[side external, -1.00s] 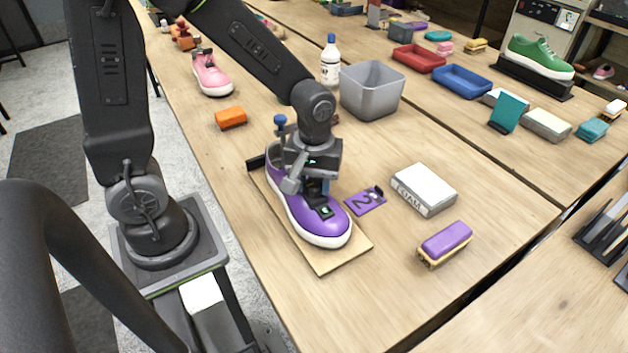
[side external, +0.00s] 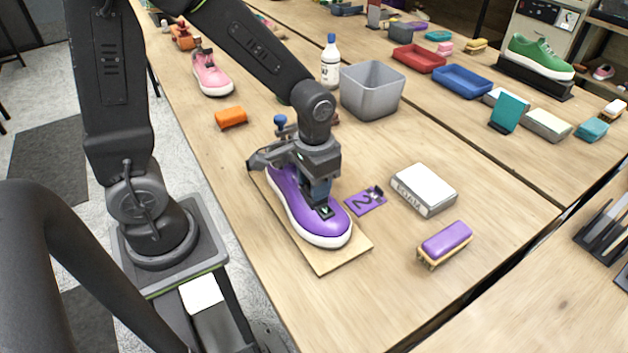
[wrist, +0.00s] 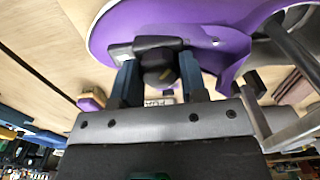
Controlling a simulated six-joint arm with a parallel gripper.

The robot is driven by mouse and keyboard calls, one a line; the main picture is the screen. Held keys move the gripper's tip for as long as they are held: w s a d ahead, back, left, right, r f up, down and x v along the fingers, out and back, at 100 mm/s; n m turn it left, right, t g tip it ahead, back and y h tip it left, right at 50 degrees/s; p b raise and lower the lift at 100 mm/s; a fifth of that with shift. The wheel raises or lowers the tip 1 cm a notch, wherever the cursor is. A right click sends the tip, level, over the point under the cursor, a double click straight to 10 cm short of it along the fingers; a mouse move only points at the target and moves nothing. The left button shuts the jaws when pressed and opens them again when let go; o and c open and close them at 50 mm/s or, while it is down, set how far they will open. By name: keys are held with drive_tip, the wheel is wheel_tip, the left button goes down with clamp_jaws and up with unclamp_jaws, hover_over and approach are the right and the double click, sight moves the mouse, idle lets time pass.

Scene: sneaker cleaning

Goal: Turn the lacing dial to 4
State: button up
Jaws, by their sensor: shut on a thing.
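The purple sneaker (side external: 335,228) with a white sole stands on a wooden board (side external: 330,265), toe toward the front. The lacing dial (wrist: 158,68) is a dark knob on the shoe's upper, with a small yellowish mark on its face. My gripper (wrist: 160,78) points down over the shoe, and its blue fingers are shut on the dial, one on each side. In the side view my gripper (side external: 321,207) hides most of the dial. The dial's numbers cannot be read.
A FOAM block (side external: 424,188) and a purple-topped brush (side external: 445,243) lie further right. A grey bin (side external: 372,90), white bottle (side external: 331,62) and orange block (side external: 231,117) stand behind. The table front is clear.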

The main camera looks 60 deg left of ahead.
drive_tip(key=shift+m, duration=0.5)
drive_tip(key=o, duration=0.7)
drive_tip(key=shift+c, duration=0.2)
wheel_tip(320, 180, up, 14)
idle(0.3)
drive_tip(key=s+r+n+t, duration=0.1)
drive_tip(key=s+r+t, duration=0.1)
drive_tip(key=s+t, duration=0.3)
drive_tip(key=shift+s+a+r+t, duration=0.15)
drive_tip(key=shift+s+a+t, duration=0.2)
drive_tip(key=shift+s, duration=1.5)
